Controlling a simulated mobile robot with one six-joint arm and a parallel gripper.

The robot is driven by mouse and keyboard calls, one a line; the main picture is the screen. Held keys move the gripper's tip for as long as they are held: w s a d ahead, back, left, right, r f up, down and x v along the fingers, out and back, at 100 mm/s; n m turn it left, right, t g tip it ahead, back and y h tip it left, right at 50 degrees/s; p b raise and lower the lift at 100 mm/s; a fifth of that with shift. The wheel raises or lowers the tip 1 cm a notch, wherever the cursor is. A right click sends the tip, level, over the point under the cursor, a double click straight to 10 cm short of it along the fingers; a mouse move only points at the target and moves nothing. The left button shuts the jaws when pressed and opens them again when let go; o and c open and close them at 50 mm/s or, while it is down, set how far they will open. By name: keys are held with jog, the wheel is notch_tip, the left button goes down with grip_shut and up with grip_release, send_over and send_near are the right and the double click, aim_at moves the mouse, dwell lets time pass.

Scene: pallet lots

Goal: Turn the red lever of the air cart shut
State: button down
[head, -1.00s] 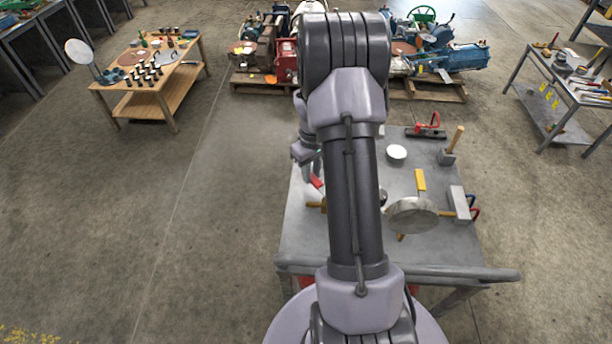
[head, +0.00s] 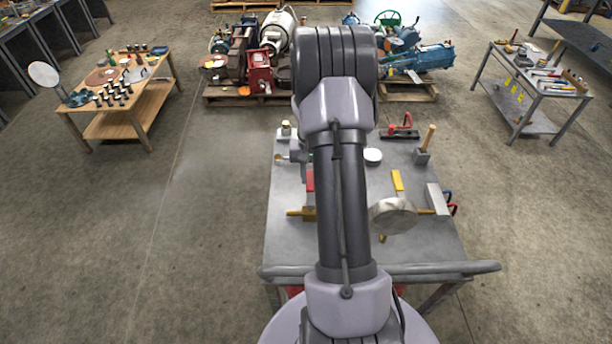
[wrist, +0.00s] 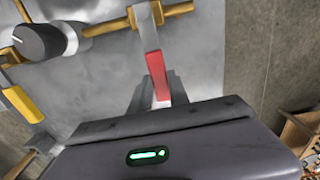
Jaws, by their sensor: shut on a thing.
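The red lever (wrist: 157,76) sits on a brass valve on a brass pipe (wrist: 105,27) in the wrist view. It stands roughly crosswise to the pipe. My gripper (wrist: 158,92) has one finger on each side of the lever's red end and is shut on it. In the head view the red lever (head: 310,180) shows just left of my arm, above the brass pipe (head: 296,213). The grey cart top (head: 285,240) lies under them. My arm hides part of the cart and the pipe's right part in the head view.
A yellow lever (head: 397,181) and a round gauge (head: 391,214) are right of my arm on the cart. A wooden-handled tool (head: 427,140) stands behind them. A wooden table (head: 140,90) is at left, a grey tool cart (head: 530,85) at right.

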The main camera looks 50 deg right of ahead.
jog(key=shift+s+m, duration=0.15)
jog(key=shift+m, duration=0.15)
jog(key=c, duration=1.2)
grip_release()
jog(key=shift+d, duration=0.1)
jog(key=shift+c, duration=0.2)
notch_tip(320, 180, up, 17)
jog(key=p, duration=0.5)
jog(key=shift+r+p, duration=0.2)
jog(key=shift+p, duration=0.1)
